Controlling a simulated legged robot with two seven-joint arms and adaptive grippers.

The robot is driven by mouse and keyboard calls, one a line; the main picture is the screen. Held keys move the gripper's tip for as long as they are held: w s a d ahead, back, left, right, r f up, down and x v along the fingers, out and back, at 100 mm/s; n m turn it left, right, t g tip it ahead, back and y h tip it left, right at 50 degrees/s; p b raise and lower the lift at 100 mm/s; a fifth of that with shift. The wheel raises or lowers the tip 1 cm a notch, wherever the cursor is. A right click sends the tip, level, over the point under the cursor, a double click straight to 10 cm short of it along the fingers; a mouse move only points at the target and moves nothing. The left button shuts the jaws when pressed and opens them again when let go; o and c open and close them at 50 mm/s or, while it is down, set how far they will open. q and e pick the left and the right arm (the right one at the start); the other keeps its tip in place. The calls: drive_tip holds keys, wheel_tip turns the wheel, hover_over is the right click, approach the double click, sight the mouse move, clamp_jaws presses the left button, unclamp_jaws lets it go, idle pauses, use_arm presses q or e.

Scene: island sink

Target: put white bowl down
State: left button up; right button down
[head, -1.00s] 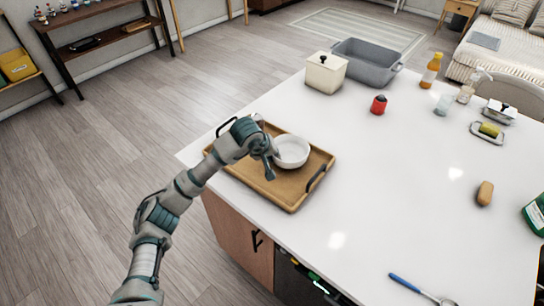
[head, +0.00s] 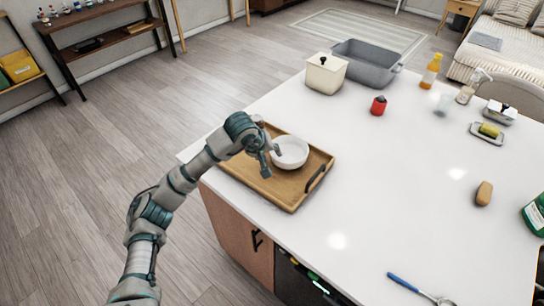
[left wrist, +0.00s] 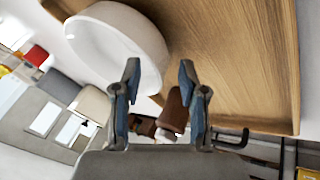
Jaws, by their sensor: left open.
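The white bowl (head: 289,153) sits upright on the wooden tray (head: 285,193) at the near left corner of the white island top. In the left wrist view the bowl (left wrist: 115,45) lies at the upper left on the tray (left wrist: 235,60). My left gripper (head: 271,160) is at the bowl's left side in the head view. In the left wrist view its two fingers (left wrist: 157,85) are spread with nothing held between them. One finger overlaps the bowl's edge in the picture; I cannot tell whether it touches. My right gripper is not in view.
A cream lidded canister (head: 325,73), a grey basin (head: 366,63) and a red object (head: 378,106) stand behind the tray. A bottle (head: 431,71), butter dish (head: 487,132) and brown item (head: 484,193) are to the right. The counter's middle is clear.

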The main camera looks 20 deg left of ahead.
use_arm(q)
drive_tip(key=v, duration=0.8)
drive_tip(key=shift+s+a+r+p, duration=0.15)
drive_tip(key=shift+a+r+p, duration=0.1)
drive_tip(key=shift+p, duration=0.2)
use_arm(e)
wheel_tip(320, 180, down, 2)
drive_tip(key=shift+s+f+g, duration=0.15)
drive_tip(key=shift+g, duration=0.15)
